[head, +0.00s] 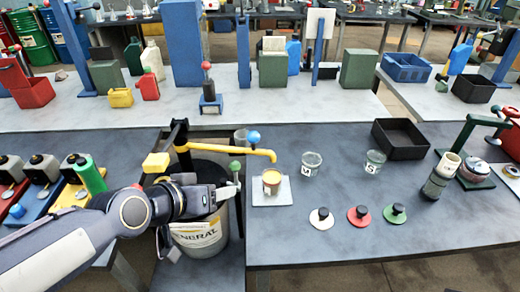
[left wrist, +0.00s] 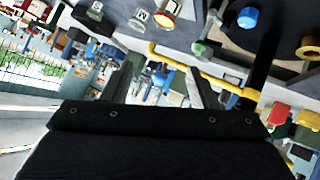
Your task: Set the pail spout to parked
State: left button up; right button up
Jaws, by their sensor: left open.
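The pail (head: 198,238), labelled GENERAL, stands in the gap left of the right-hand table. Its yellow spout (head: 225,149) reaches right from a black post (head: 180,137), and its downturned tip is over or just behind the cup (head: 271,178) on a pale plate. A blue knob (head: 253,137) and a green knob (head: 235,166) are near the spout. The spout also crosses the left wrist view (left wrist: 205,76). My left gripper (head: 232,183) is over the pail, below the spout in the picture, open and empty; its fingers (left wrist: 163,88) are apart. My right gripper is out of view.
Two jars (head: 312,164) marked with letters, a black bin (head: 400,139) and several colored lids (head: 359,215) are on the right-hand table.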

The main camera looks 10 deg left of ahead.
aim_at(251, 142)
pick_arm(q)
jog(key=w+f+t+b, duration=0.1)
jog(key=w+t+b, duration=0.1)
jog(key=w, duration=0.3)
jog(key=w+d+f+t+y+b, duration=0.1)
jog(key=w+t+b, duration=0.2)
jog(key=w+b, duration=0.2)
jog(key=w+d+f+t+y+b, duration=0.1)
jog(key=w+t+b, duration=0.1)
jog(key=w, duration=0.3)
jog(key=shift+w+d+t+b, duration=0.1)
jog(key=shift+w+t+b, duration=0.15)
jog(key=shift+b, duration=0.5)
jog(key=w, duration=0.7)
jog(key=shift+w+d+r+p, duration=0.1)
jog(key=shift+w+d+p, duration=0.1)
jog(key=shift+d+p, duration=0.15)
grip_shut()
